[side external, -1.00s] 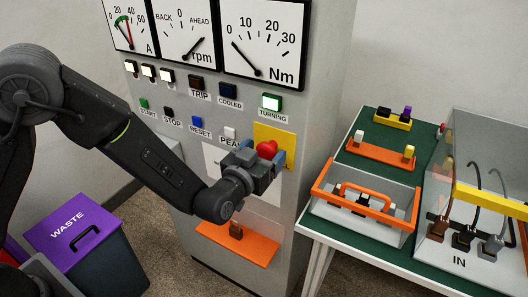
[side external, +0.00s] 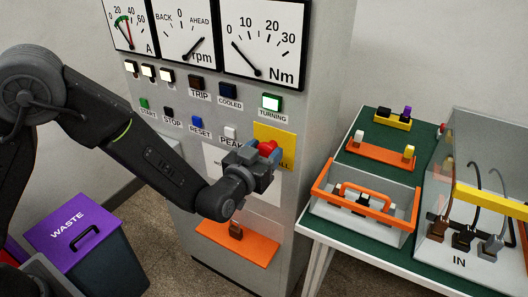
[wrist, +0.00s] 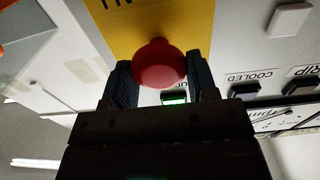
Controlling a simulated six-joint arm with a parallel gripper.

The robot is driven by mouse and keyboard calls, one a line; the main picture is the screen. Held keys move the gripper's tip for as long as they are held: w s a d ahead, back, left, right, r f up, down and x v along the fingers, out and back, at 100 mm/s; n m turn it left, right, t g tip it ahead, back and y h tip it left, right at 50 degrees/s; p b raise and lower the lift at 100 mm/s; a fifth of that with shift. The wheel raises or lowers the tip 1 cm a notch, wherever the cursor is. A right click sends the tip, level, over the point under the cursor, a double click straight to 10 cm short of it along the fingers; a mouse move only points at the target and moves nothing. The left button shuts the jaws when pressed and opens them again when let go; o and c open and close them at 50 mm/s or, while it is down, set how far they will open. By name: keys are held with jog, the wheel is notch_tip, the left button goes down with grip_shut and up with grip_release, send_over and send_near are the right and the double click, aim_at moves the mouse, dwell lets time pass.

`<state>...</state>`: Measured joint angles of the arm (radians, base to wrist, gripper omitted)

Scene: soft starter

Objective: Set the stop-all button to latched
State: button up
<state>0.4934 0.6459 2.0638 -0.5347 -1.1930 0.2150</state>
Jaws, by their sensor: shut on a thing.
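The stop-all button (side external: 267,146) is a red mushroom head on a yellow plate (side external: 272,131) low on the grey cabinet front. My gripper (side external: 265,153) is at the plate, shut on the button, with one finger on either side. In the wrist view the red button (wrist: 159,66) sits between the two dark fingers of my gripper (wrist: 160,76), in front of the yellow plate (wrist: 150,22). The gripper covers part of the plate's lettering. How far the button is pressed in cannot be told.
A lit green TURNING lamp (side external: 271,102) sits just above the plate. An orange shelf (side external: 237,245) sticks out below. A green-topped table (side external: 376,157) with a clear orange-edged box (side external: 362,203) stands to the right. A purple-lidded waste bin (side external: 85,232) is at lower left.

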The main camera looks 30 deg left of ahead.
jog(key=shift+c, duration=0.5)
jog(key=shift+w, duration=0.8)
jog(key=o, duration=1.3)
jog(key=shift+c, duration=0.2)
jog(key=shift+s, duration=0.1)
jog(key=s, duration=1.3)
jog(key=shift+s, duration=0.3)
